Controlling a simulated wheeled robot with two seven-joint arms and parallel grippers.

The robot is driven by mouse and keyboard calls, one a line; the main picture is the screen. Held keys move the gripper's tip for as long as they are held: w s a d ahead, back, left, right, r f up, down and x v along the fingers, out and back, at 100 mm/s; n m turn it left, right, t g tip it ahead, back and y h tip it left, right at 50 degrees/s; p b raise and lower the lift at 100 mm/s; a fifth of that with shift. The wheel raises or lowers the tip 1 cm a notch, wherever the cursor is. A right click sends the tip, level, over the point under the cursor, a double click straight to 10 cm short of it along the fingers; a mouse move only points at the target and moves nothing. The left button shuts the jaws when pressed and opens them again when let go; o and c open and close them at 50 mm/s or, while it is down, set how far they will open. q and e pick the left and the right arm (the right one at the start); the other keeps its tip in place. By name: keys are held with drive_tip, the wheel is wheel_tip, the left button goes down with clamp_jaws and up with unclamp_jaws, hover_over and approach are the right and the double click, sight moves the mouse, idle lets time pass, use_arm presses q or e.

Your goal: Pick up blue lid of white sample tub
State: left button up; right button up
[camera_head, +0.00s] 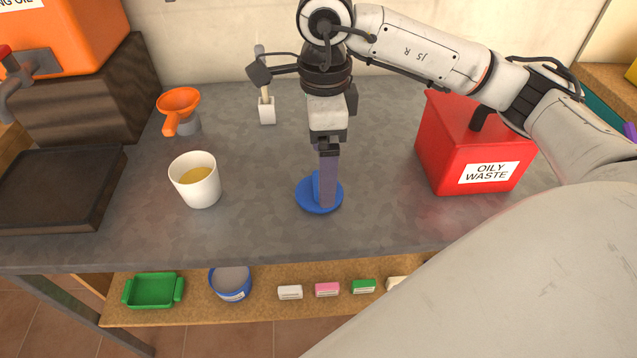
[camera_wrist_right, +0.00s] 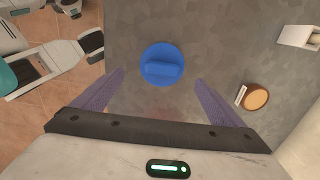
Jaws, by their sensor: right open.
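In the right wrist view the lid (camera_wrist_right: 160,65) shows between the spread fingers of my right gripper (camera_wrist_right: 160,78), with clear space on both sides.
A red oily waste box (camera_head: 465,150) stands to the right. A lower shelf (camera_head: 200,312) holds a green tray and a blue tin. Worktop around the lid is clear.

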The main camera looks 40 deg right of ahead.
drive_tip(key=f, duration=0.5)
drive_tip(key=shift+w+a+f, duration=0.15)
drive_tip(key=shift+w+a, duration=0.05)
drive_tip(key=shift+w, duration=0.1)
drive_tip(key=c, duration=1.1)
drive_tip(key=shift+c, duration=0.2)
